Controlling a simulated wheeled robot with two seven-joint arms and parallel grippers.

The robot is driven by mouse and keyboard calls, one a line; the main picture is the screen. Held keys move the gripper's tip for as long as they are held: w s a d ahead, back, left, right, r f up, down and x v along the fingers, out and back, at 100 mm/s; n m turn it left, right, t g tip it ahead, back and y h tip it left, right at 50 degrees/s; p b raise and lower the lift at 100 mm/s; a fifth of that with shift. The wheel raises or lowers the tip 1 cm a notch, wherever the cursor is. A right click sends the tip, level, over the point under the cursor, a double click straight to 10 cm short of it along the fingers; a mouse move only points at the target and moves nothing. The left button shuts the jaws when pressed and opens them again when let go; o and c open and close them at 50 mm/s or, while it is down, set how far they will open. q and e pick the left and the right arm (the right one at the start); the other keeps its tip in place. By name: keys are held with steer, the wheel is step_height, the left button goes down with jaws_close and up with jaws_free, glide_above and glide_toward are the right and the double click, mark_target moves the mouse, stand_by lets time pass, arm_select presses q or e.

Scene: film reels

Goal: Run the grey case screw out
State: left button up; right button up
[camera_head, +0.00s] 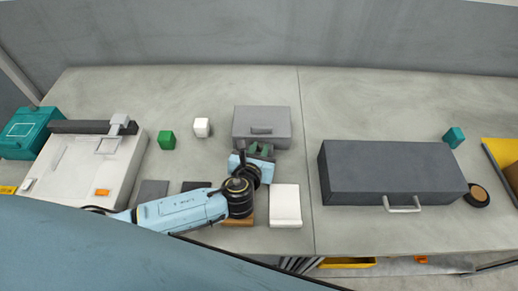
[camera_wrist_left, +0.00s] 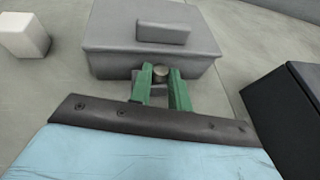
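The grey case (camera_head: 262,123) lies at the middle of the worktop, its handle on top. In the left wrist view the case (camera_wrist_left: 112,32) fills the upper middle. The case screw (camera_wrist_left: 160,72), a small round grey head, sticks out of its near side. My left gripper (camera_head: 260,150) is at that near side. In the left wrist view its green fingertips (camera_wrist_left: 162,76) lie on both sides of the screw head, which fills the gap between them. The screw is hidden in the head view. My right gripper is not in view.
A larger dark grey case (camera_head: 385,172) stands to the right. A white block (camera_head: 285,205) lies near the front. Green (camera_head: 167,140) and white (camera_head: 202,127) cubes sit left of the grey case. A white device (camera_head: 92,165) is at far left. The worktop behind is clear.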

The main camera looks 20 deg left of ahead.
arm_select(q)
jaws_close()
steer(key=shift+d, duration=0.1)
steer(key=n+y+p, duration=0.1)
steer(key=n+y, duration=0.1)
steer(key=y, duration=0.1)
steer(key=shift+d+n+g+p, duration=0.3)
steer(key=shift+n+p, duration=0.1)
steer(key=shift+w+d+n+g+y, duration=0.15)
steer(key=shift+n+g+y, duration=0.25)
steer(key=shift+n+y, duration=0.5)
steer(key=shift+w+d+n+g+y, duration=0.1)
steer(key=shift+n+g+y, duration=0.3)
steer(key=shift+n+y, duration=0.45)
steer(key=shift+o, duration=1.7)
jaws_free()
